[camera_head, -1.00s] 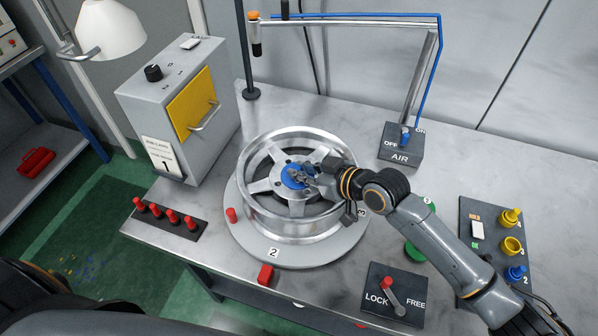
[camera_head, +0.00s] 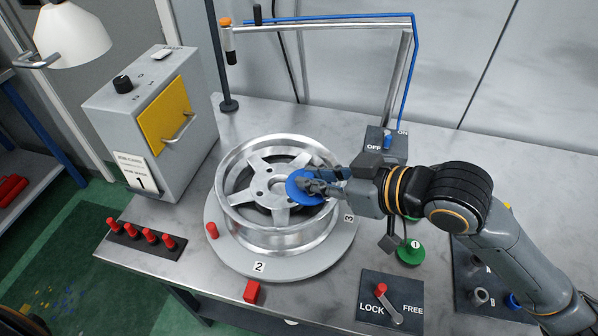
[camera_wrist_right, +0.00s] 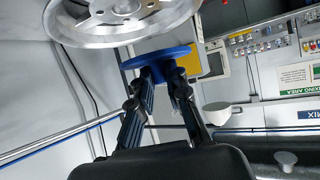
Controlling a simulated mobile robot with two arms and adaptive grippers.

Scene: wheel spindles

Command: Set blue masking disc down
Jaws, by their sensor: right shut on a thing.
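The blue masking disc (camera_head: 303,188) is held in my right gripper (camera_head: 322,188), tilted, in front of the silver wheel (camera_head: 262,218) in the head view. In the right wrist view the blue disc (camera_wrist_right: 158,57) sits at the fingertips of my right gripper (camera_wrist_right: 160,75), apart from the wheel (camera_wrist_right: 120,25). The wheel's centre (camera_head: 262,184) is bare, with spokes around it. The wheel lies on a round grey turntable (camera_head: 225,245) marked 2 and 3. My left gripper is not in view.
A green disc marked 1 (camera_head: 411,252) lies right of the turntable, partly below my arm. A LOCK/FREE lever panel (camera_head: 388,300), a red block (camera_head: 251,291) and a rack of red pegs (camera_head: 146,238) are near the front. My forearm covers part of the right panel.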

